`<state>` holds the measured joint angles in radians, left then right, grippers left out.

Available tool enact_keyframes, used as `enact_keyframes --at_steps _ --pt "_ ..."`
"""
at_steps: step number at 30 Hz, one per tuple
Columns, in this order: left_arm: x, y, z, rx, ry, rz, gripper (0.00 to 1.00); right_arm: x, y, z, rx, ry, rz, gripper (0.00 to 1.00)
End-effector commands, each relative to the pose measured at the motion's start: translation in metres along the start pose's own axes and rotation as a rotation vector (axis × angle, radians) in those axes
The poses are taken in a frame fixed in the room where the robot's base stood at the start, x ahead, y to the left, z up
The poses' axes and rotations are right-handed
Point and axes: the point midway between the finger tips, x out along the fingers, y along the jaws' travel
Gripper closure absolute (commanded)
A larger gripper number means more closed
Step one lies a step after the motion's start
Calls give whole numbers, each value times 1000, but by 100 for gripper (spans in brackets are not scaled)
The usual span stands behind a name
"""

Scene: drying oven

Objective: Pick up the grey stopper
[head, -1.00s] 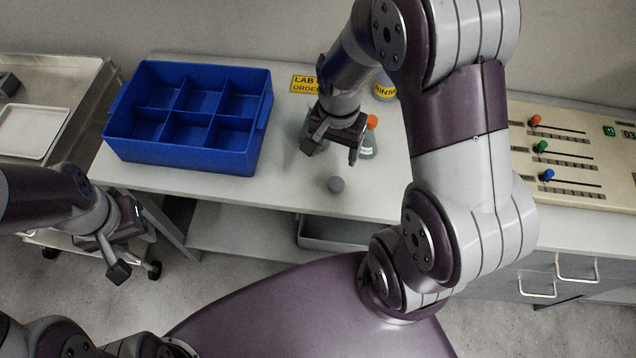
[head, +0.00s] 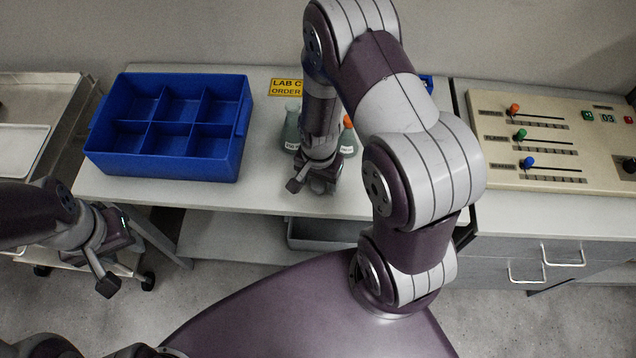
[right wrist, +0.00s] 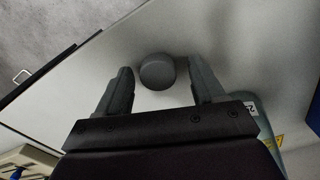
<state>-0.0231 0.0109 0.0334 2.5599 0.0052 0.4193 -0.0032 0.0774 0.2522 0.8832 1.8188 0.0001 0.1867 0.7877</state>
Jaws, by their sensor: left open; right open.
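The grey stopper (right wrist: 157,72) shows in the right wrist view as a dark round piece on the light bench top. It lies between the two fingers of my right gripper (right wrist: 160,90), near the fingertips, with a gap on each side. The right gripper is open and empty. In the head view my right gripper (head: 312,188) is low over the front of the bench and hides the stopper. My left gripper (head: 120,265) is open and empty, in front of the bench on the left, far from the stopper.
A blue divided bin (head: 172,128) stands on the bench (head: 270,192) at left. Flasks (head: 290,128), one with an orange top (head: 348,122), stand close behind my right gripper. A yellow lab sign (head: 286,88) is at the back. A control panel (head: 550,140) with sliders is at right.

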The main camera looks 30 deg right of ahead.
Motion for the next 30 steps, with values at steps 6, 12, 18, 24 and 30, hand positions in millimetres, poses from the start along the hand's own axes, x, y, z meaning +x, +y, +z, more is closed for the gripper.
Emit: enact_keyframes --at_steps 6,12,18,24,30 --pt "0 0 0 0 0 0 57 0 0 0 0 0 0 84" --pt "0 0 0 0 0 0 57 0 0 0 0 0 0 91" --pt "0 0 0 0 0 0 57 -2 0 0 0 0 0 91" --pt "2 0 0 0 0 0 57 -23 -1 -1 0 2 -2 91" --pt "7 0 1 0 0 0 57 -54 21 -10 8 2 -1 91"
